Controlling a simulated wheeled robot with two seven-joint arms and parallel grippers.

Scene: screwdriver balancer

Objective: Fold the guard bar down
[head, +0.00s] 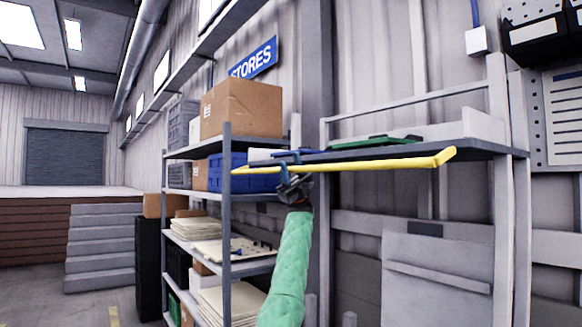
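The yellow guard bar (370,165) runs nearly level across the front of a high grey shelf (470,146). Its right end bends in toward the shelf, and its left end reaches in front of the storage rack. My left gripper (290,180), on the green-sleeved arm, is at the underside of the bar, left of its middle. Its dark fingers overlap the bar in the picture. They are too small and dark to show whether they are closed around it. My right gripper is not in view.
A storage rack (227,220) with a cardboard box (240,107), a blue crate (228,172) and stacked sheets stands to the left. A green item (375,142) lies on the shelf. A grey panel (435,280) is below it. Floor is open at lower left.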

